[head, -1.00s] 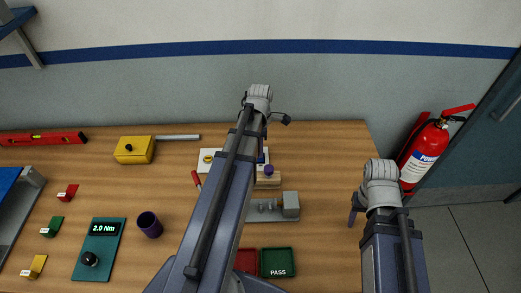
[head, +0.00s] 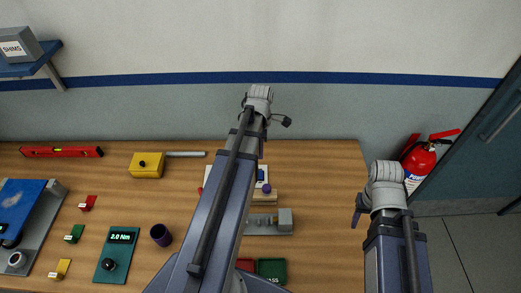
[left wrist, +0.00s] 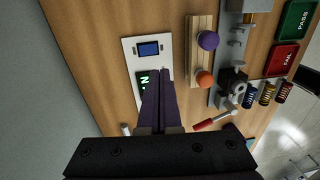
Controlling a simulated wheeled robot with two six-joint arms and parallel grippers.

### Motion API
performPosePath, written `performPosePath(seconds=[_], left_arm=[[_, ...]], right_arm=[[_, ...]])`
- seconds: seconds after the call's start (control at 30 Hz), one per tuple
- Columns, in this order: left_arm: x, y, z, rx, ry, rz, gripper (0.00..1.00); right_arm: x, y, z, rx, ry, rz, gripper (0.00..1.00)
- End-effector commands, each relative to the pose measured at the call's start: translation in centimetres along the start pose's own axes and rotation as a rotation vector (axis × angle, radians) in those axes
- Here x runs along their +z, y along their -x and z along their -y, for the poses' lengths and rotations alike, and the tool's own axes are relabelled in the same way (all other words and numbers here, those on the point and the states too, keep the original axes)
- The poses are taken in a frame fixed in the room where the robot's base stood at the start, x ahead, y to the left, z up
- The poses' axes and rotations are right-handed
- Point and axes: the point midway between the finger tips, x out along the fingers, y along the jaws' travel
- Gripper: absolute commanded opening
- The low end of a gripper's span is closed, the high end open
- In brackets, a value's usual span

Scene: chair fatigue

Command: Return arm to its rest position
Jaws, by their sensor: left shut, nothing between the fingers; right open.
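My left arm reaches up the middle of the head view over the bench. Its gripper (head: 261,150) is mostly hidden behind the arm. In the left wrist view its dark purple fingers (left wrist: 160,72) are shut together and empty, above a white panel (left wrist: 130,54) with a blue screen and a green display. My right arm is at the lower right of the head view. Its gripper (head: 357,216) is over the bench's right edge, partly hidden by its own wrist, and holds nothing that I can see.
A fire extinguisher (head: 420,160) stands at right. A shelf (head: 30,68) is upper left.

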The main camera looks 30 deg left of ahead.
Motion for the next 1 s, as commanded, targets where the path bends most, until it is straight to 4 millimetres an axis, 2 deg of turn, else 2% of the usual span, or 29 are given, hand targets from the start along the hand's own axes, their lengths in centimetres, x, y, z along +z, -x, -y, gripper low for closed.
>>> performPosePath(seconds=[0.03,0.13,0.77,0.87,0.97,1.0], left_arm=[[0.0,1.1,0.2,0.0,0.0,0.0,0.0],[0.0,1.5,0.3,0.0,0.0,0.0,0.0],[0.3,1.2,0.5,0.0,-0.024,-0.002,0.0],[2.0,0.3,1.5,0.003,-0.164,-0.012,0.0],[5.0,-1.2,3.5,0.006,-0.446,-0.032,0.0],[6.4,-1.9,4.6,0.007,-0.587,-0.042,0.0]], right_arm=[[0.1,1.1,-0.1,-0.001,-0.001,0.0,0.5],[0.1,1.5,-0.1,-0.001,-0.003,0.0,0.5],[0.1,1.3,-0.1,-0.001,-0.003,0.0,0.5],[0.0,0.5,0.0,-0.001,-0.003,0.0,0.5],[-0.1,-0.8,0.1,0.0,-0.002,0.0,0.5],[-0.1,-1.4,0.1,0.0,-0.001,0.0,0.5]])
